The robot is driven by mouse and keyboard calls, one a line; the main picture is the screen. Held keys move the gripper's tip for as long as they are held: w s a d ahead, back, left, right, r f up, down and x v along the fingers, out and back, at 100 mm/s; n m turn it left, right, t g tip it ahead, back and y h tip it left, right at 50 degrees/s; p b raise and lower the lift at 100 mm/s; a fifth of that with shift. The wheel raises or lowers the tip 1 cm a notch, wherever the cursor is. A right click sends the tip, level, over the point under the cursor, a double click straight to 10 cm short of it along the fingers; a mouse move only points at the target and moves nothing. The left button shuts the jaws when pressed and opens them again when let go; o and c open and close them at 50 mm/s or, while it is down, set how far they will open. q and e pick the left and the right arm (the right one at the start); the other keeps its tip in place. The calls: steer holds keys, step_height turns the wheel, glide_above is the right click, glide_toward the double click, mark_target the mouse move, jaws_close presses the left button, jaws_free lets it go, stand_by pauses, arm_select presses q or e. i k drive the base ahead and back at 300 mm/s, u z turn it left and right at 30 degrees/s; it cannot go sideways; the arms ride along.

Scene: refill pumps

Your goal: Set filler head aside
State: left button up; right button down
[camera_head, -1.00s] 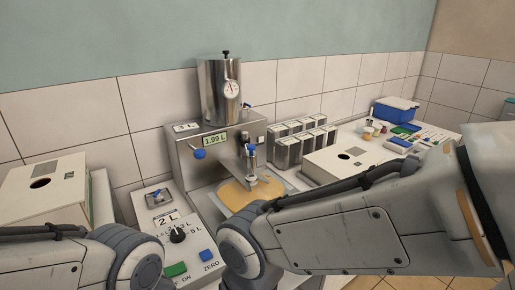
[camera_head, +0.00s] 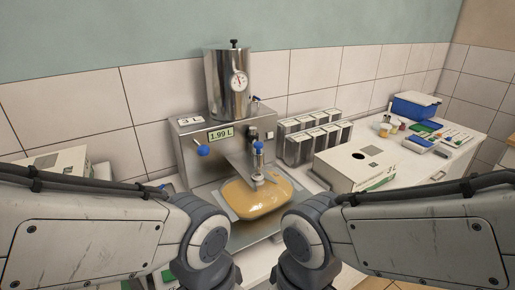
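The filler head (camera_head: 257,162), a slim metal fitting with a blue top, stands upright on the front of the steel filling machine (camera_head: 187,150). Its lower end is at the back edge of a plump amber bag (camera_head: 250,201) lying on the machine's metal tray (camera_head: 236,240). I cannot tell whether the head is joined to the bag. My two arms come in from the left and right, with their joints in front of the tray. Both grippers are out of view, so what they hold is hidden.
The machine's display (camera_head: 220,135) reads 1.99 L, beneath a steel tank with a gauge (camera_head: 238,82). Several metal canisters (camera_head: 312,142) and a white box with a hole (camera_head: 357,166) stand to the right. A blue bin (camera_head: 414,106) is farther back. Another box (camera_head: 62,160) is partly hidden at left.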

mark_target(259, 153)
steer(key=z, duration=0.5)
steer(key=k, duration=0.6)
steer(key=z, duration=0.7)
steer(key=i, duration=1.15)
steer(key=u, duration=1.15)
steer(key=i, duration=0.4)
steer(key=u, duration=0.45)
